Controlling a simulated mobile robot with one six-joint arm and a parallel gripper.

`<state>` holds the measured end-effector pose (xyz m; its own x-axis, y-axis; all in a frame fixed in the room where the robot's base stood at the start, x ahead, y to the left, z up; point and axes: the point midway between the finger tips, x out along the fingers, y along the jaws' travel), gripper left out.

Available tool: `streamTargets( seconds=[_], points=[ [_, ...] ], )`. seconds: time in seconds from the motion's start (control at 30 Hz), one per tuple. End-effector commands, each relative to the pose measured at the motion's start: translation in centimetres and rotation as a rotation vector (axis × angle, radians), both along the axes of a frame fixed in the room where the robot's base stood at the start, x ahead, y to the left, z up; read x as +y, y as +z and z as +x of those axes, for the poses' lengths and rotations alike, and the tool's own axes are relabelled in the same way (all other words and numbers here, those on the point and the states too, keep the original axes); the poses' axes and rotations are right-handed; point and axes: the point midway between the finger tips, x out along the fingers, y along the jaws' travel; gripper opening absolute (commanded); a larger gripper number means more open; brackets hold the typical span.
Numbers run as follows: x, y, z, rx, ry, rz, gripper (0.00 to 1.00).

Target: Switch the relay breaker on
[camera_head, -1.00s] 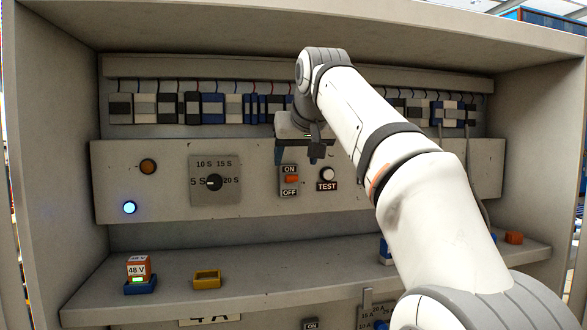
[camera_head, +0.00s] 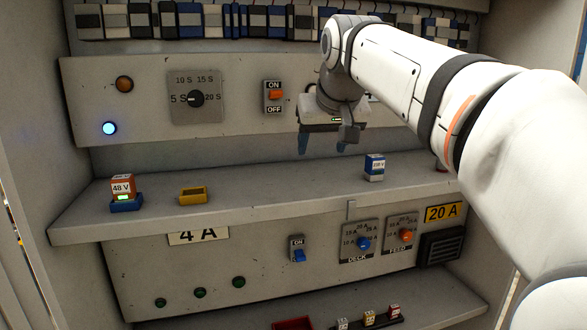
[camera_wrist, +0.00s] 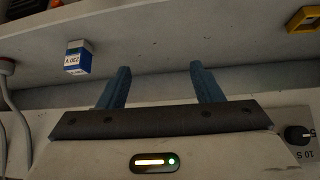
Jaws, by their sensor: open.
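The upper panel has an ON/OFF breaker (camera_head: 274,96) with an orange lever between its labels; I cannot tell which way the lever leans. The lower panel has another ON/OFF breaker (camera_head: 298,249) with a blue lever that points down, over where its lower label would be. No name reading "relay" is legible on either. My gripper (camera_head: 322,143) is open and empty, its blue fingers pointing down, right of and below the orange-lever breaker and above the shelf. In the wrist view the open fingers (camera_wrist: 160,72) have nothing between them; neither breaker shows there.
The shelf (camera_head: 240,195) juts out between the panels and carries a blue 230 V block (camera_head: 374,167), a yellow holder (camera_head: 193,193) and a 48 V block (camera_head: 122,187). Below are the DECK dial (camera_head: 362,243) and FEED dial (camera_head: 406,236). A timer dial (camera_head: 195,99) sits left of the upper breaker.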

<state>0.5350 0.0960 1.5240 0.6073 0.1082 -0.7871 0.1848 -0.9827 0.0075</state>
Motion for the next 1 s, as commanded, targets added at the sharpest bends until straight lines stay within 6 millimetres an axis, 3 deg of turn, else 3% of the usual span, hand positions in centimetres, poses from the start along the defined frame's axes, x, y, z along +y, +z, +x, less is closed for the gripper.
streamTargets(
  seconds=[0.03, 0.27, 0.4, 0.6, 0.7, 0.8, 1.0],
  points=[
    [-1.2, -3.0, -1.5, 0.029, -0.016, -0.006, 0.59],
    [-5.3, -14.8, -8.5, 0.152, -0.079, -0.023, 0.59],
    [-7.3, -22.5, -13.7, 0.229, -0.118, -0.029, 0.59],
    [-9.1, -31.6, -20.4, 0.316, -0.161, -0.031, 0.59],
    [-9.4, -34.3, -22.6, 0.344, -0.173, -0.031, 0.59],
    [-9.6, -35.6, -23.6, 0.356, -0.179, -0.031, 0.59],
    [-9.6, -35.9, -23.9, 0.361, -0.180, -0.031, 0.59]
  ],
)
